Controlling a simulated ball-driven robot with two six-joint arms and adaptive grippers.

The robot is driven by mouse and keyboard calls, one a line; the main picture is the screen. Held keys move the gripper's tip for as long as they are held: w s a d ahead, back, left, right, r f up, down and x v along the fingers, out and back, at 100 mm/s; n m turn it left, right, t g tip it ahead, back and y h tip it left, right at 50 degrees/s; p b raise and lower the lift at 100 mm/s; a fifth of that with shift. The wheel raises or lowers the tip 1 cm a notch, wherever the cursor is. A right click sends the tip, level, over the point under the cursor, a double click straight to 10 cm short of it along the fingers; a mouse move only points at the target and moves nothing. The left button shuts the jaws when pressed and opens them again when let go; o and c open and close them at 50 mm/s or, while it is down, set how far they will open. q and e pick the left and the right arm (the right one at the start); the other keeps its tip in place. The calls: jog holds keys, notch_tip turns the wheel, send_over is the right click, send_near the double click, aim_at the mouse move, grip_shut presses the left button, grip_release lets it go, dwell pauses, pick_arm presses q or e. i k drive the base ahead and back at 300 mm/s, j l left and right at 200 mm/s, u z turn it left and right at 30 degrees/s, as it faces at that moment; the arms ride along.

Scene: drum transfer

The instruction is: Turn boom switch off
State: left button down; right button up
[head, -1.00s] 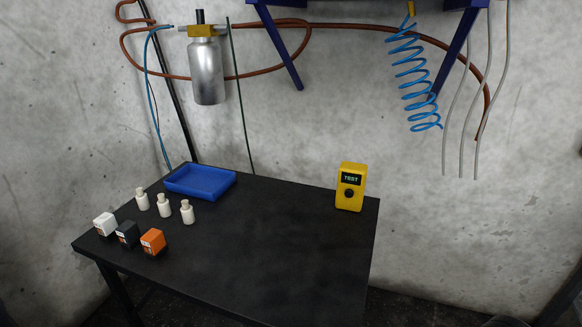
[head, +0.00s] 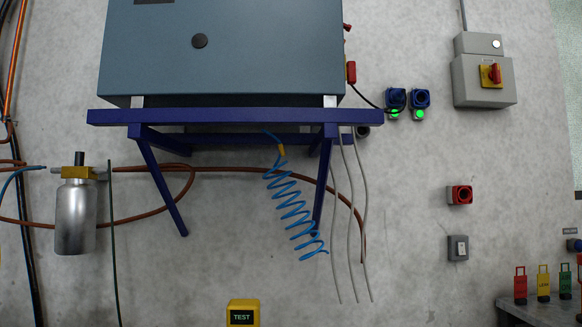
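No label for the boom switch is readable. A rotary switch with a red handle on a yellow plate (head: 491,75) sits on a grey wall box (head: 466,88) at the upper right of the head view. Its handle looks about upright. A smaller grey wall switch (head: 458,248) is lower down, below a red socket (head: 460,195). Which of these is the boom switch I cannot tell. Neither of my grippers is in view.
A blue-grey cabinet (head: 220,50) stands on a blue wall bracket (head: 212,117). Two blue sockets with green lights (head: 394,113) are right of it. Red, yellow and green tags (head: 543,283) stand at the lower right.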

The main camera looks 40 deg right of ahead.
aim_at(495, 75)
jog(key=z, duration=2.55)
jog(key=i+l, duration=0.15)
jog(key=l, duration=0.2)
jog(key=i+l, duration=0.15)
jog(key=l, duration=0.15)
jog(key=i+l+u, duration=0.15)
jog(key=i, duration=0.35)
jog(key=i+l+u, duration=0.2)
jog(key=i+l, duration=0.2)
jog(key=i, duration=0.05)
